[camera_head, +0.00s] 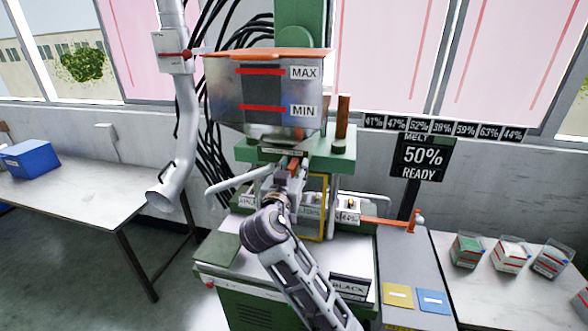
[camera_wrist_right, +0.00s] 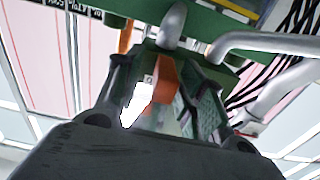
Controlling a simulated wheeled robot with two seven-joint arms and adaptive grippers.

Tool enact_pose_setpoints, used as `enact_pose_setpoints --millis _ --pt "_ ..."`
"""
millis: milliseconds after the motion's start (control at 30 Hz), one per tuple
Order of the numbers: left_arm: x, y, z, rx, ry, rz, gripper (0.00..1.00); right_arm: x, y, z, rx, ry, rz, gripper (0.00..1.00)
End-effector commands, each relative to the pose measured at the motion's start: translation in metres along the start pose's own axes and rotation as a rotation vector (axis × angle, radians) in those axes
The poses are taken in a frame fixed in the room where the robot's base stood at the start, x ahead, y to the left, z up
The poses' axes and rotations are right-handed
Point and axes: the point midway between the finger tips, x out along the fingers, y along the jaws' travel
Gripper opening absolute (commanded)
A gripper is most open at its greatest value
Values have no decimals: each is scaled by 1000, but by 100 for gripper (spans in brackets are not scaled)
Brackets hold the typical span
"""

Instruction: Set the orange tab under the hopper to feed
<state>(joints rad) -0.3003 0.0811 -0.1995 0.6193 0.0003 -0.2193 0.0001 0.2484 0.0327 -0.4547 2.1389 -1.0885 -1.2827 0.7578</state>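The grey hopper (camera_head: 228,88) with red MAX and MIN marks stands on the green machine, its orange lid on top. My right gripper (camera_head: 292,172) is raised below the hopper, just under a small dark label plate. An orange tab (camera_wrist_right: 163,80) shows between its fingers in the right wrist view. The fingers (camera_wrist_right: 165,85) stand apart, with a visible gap on the tab's left side; contact on the right side is unclear. In the head view the tab (camera_head: 294,163) is small and partly covered by the gripper. Its setting cannot be read. My left gripper is not in view.
A grey pipe (camera_head: 186,120) hangs left of the hopper. A black sign (camera_head: 421,160) reads MELT 50% READY. An orange lever (camera_head: 385,222) sticks out at right. Several small boxes (camera_head: 468,250) stand on the right table; a blue bin (camera_head: 28,158) is on the left table.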

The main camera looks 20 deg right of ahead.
Motion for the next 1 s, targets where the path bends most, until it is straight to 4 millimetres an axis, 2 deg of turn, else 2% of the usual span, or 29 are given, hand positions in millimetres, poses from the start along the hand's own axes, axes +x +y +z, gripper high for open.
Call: enact_pose_setpoints --millis 167,700,1000 --pt "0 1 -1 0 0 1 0 -18 0 0 2 -2 -1 39" --pt "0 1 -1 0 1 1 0 -94 1 1 0 -2 1 39" --pt "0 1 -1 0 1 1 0 -112 2 0 1 -1 2 39"
